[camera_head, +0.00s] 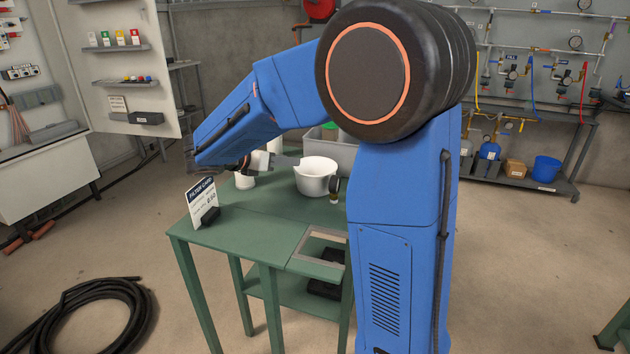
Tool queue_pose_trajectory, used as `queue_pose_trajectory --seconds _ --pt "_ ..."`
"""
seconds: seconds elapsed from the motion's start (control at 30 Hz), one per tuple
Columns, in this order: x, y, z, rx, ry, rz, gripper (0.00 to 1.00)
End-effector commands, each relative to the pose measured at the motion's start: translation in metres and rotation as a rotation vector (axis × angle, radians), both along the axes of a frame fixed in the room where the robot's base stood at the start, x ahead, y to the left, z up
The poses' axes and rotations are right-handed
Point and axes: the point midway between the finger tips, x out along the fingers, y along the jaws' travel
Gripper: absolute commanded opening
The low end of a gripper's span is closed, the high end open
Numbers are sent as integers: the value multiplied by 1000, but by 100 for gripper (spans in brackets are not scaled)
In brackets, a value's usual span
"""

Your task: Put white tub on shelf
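A white tub (315,178) with a spout-like lip stands upright on the green table (265,212), left of my arm's column. My gripper (285,161) is at the end of my blue arm, just left of the tub's rim. A grey part of it reaches towards the rim; I cannot tell whether it touches. The fingers are too small and partly hidden to show whether they are open or shut. A lower shelf (523,184) of the rack at the back right holds several items. The table also has a lower shelf (283,293).
A small white container (245,181) and a sign card (203,202) stand on the table's left part. A grey bin (343,155) is behind the tub. A blue bucket (546,169) and a cardboard box (514,168) occupy the rack shelf. A coiled black hose (95,315) lies on the floor.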

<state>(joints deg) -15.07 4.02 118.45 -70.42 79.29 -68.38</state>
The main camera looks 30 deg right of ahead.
Motion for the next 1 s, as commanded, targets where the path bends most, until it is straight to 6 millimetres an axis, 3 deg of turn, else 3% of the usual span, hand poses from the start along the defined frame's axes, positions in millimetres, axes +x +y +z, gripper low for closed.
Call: queue_pose_trajectory --seconds 0.37,0.7,0.97,1.0 --pt "5 -20 -9 1 0 0 32" --pt "12 -58 -27 1 2 -2 32" --pt "14 -60 -28 1 0 0 32" --pt "14 -60 -28 1 0 0 25"
